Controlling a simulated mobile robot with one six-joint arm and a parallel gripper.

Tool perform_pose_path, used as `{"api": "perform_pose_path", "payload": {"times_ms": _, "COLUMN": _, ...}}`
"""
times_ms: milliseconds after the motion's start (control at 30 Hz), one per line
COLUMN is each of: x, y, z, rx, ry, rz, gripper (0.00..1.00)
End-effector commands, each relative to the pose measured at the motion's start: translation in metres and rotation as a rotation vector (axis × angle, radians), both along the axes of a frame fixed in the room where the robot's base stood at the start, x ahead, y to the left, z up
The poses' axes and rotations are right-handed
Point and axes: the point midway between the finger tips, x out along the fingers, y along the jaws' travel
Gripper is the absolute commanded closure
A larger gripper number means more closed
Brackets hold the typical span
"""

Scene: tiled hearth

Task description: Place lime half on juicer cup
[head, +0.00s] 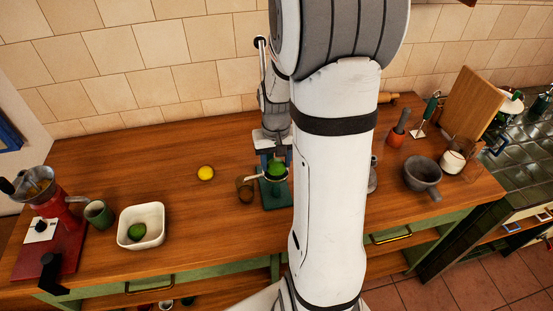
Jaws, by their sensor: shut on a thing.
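A green lime half (277,169) is at the juicer, at or just above its cup; from this angle I cannot tell whether it touches the cup. My gripper (274,160) points down over it and is shut on it, with the fingers partly hidden. The juicer (276,195) has a green base and stands near the middle of the wooden counter, with a tall lever (262,60) behind. The juicer cup is mostly hidden by the lime half. My arm hides the area right of the juicer.
A brown glass (245,190) stands close left of the juicer. A lemon (205,173) and a white bowl (155,212) holding a green lime (137,231) are farther left. The counter between bowl and lemon is clear.

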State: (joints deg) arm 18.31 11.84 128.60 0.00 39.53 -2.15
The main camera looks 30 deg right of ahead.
Motion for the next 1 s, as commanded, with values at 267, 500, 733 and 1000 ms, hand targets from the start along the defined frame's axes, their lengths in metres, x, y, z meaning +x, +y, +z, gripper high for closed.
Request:
{"api": "perform_pose_path", "payload": {"times_ms": 267, "x": 0.000, "y": 0.000, "z": -0.003, "rx": 0.000, "ry": 0.000, "rz": 0.001, "gripper": 0.41}}
{"api": "perform_pose_path", "payload": {"times_ms": 500, "x": 0.000, "y": 0.001, "z": -0.002, "rx": 0.000, "ry": 0.000, "rz": 0.001, "gripper": 0.30}}
{"api": "perform_pose_path", "payload": {"times_ms": 733, "x": 0.001, "y": 0.001, "z": 0.004, "rx": 0.000, "ry": -0.001, "rz": 0.002, "gripper": 0.30}}
{"api": "perform_pose_path", "payload": {"times_ms": 1000, "x": 0.002, "y": 0.001, "z": 0.054, "rx": -0.002, "ry": -0.007, "rz": 0.002, "gripper": 0.30}}
